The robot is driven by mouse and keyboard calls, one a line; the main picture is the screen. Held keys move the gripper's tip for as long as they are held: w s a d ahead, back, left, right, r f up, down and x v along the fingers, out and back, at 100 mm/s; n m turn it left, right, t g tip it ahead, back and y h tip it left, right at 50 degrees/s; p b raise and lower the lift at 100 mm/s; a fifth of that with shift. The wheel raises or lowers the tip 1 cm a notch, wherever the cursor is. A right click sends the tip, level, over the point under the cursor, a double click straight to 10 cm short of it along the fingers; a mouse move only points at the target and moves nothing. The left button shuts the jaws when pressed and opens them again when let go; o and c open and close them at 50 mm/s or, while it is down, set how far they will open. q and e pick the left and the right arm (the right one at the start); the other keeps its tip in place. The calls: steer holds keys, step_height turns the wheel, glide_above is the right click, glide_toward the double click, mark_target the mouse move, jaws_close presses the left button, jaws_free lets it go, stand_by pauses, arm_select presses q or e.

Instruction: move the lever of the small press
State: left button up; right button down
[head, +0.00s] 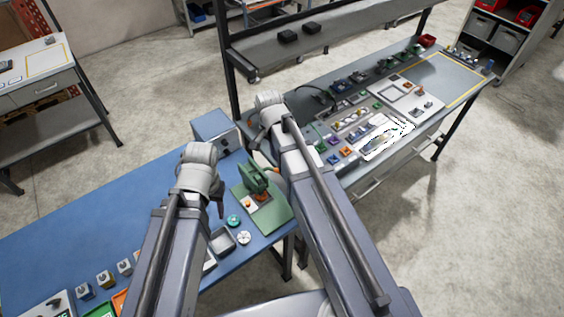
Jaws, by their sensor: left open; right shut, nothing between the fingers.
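The small press is a green machine (257,181) on a flat green base plate (270,215), near the right end of the blue table. A small orange part (248,204) shows at its front left. I cannot clearly make out the lever; my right arm passes close by the press's right side and may hide part of it. My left gripper (219,208) is open, pointing down just left of the press and apart from it. My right gripper (255,141) is shut and empty, beyond the press near a blue-grey box.
The blue-grey box (216,130) stands behind the press. A grey tray (222,241), a teal disc (233,221) and a white round part (244,238) lie in front. A cluttered grey bench (437,77) stands at right.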

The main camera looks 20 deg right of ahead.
mark_target(278, 171)
steer(key=shift+f, duration=0.15)
steer(key=f+b, duration=0.6)
steer(key=b, duration=0.1)
steer(key=shift+w+d+f, duration=0.15)
steer(key=shift+d+f, duration=0.15)
steer(key=shift+f, duration=0.15)
step_height(278, 171, down, 3)
steer(key=b, duration=0.3)
steer(key=shift+f+b, duration=0.2)
steer(key=shift+b, duration=0.15)
steer(key=shift+r, duration=0.15)
steer(key=shift+s+a+r+p, duration=0.25)
steer(key=shift+s+a+p, duration=0.15)
steer(key=shift+a, duration=0.25)
steer(key=shift+s+a+r+p, duration=0.25)
steer(key=shift+s+a, duration=0.2)
steer(key=shift+a, duration=0.15)
